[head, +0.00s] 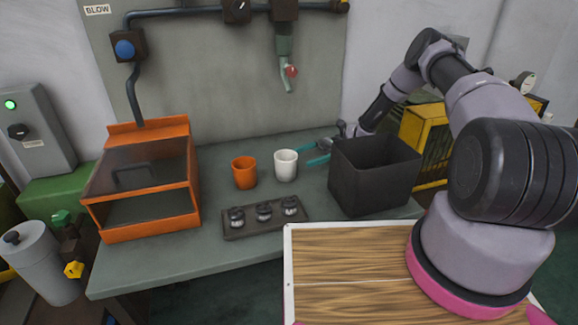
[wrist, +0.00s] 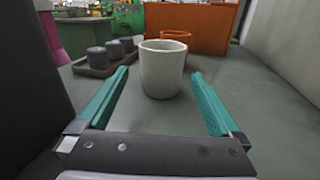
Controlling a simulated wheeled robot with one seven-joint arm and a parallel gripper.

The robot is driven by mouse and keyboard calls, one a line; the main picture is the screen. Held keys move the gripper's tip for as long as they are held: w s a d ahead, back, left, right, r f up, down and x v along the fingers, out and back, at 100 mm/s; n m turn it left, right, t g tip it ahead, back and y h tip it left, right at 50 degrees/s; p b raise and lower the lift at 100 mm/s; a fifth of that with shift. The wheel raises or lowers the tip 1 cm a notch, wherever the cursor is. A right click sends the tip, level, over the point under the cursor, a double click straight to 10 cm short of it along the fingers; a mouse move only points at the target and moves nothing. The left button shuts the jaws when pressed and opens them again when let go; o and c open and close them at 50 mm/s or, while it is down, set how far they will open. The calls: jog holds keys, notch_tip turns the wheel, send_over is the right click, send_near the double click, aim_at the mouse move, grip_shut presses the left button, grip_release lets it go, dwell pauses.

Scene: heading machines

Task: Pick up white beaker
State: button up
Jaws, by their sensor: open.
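The white beaker (head: 286,165) stands upright on the grey-green table, right of an orange beaker (head: 244,172) in the head view. My gripper (head: 314,153) is just right of the white beaker, low over the table and behind the dark bin. In the wrist view the white beaker (wrist: 163,68) stands ahead, centred between the two teal fingers of my gripper (wrist: 158,85). The fingers are apart, with nothing held. I cannot tell whether the fingertips reach alongside the beaker. The orange beaker (wrist: 175,36) is partly hidden behind it in the wrist view.
A dark open bin (head: 370,180) stands close beside my gripper, at the table's right. A tray (head: 240,228) with several small dark knobbed parts lies in front of the beakers. An orange box with a clear lid (head: 150,205) stands at left. A hose nozzle (head: 288,80) hangs above.

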aim_at(277, 165)
jog(key=x, duration=1)
jog(key=shift+a+r, duration=0.2)
jog(key=shift+a, duration=0.1)
jog(key=c, duration=1.1)
